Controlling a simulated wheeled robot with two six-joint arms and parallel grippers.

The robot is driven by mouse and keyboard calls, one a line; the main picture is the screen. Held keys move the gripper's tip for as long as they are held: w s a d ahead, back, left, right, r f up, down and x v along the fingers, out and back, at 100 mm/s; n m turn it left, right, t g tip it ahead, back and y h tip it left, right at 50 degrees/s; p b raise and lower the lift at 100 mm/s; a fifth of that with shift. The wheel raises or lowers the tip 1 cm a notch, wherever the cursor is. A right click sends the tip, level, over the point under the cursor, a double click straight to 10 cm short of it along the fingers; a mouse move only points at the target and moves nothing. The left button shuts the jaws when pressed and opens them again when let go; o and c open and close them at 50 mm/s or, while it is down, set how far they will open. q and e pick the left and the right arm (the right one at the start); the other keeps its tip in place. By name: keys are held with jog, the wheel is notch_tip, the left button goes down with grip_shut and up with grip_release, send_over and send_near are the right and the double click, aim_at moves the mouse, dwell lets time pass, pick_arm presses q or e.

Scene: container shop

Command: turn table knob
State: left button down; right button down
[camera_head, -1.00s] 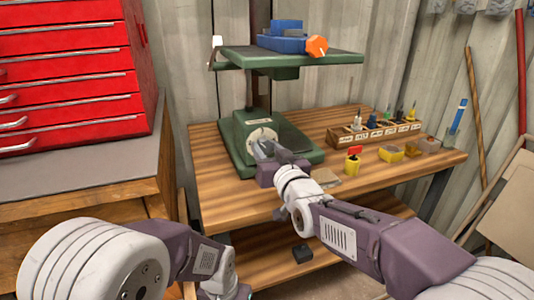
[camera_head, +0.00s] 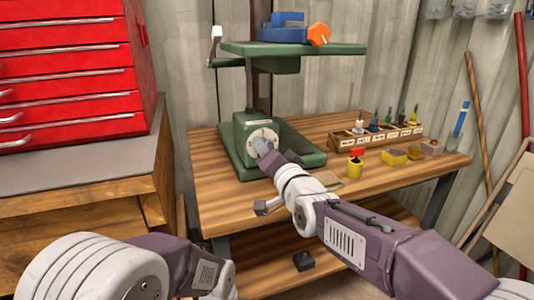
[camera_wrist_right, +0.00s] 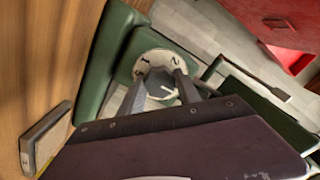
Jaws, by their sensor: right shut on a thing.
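A green drill-press-like stand has a box at its foot with a round pale dial (camera_head: 262,132). A grey knob (camera_wrist_right: 161,84) with a white pointer line sits in the middle of this dial. My right gripper (camera_head: 265,150) is shut on the knob, with one finger on each side in the right wrist view. Its hand covers part of the knob in the head view. The green platform (camera_head: 340,49) is above, on the stand's column, with a crank (camera_head: 215,45) at its left.
The stand is on a wooden workbench (camera_head: 225,205). A labelled wooden rack (camera_head: 350,142) with small tools, a yellow pot (camera_head: 355,168) and a yellow block (camera_head: 394,157) are to the right. A blue vise-like piece with an orange knob (camera_head: 318,35) sits on the platform. A red drawer cabinet (camera_head: 75,65) stands left.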

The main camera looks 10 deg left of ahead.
dwell(0.3)
jog(key=c, duration=0.9)
grip_release()
jog(key=shift+o, duration=0.2)
jog(key=shift+s, duration=0.1)
jog(key=p+v, duration=0.1)
jog(key=v, duration=0.8)
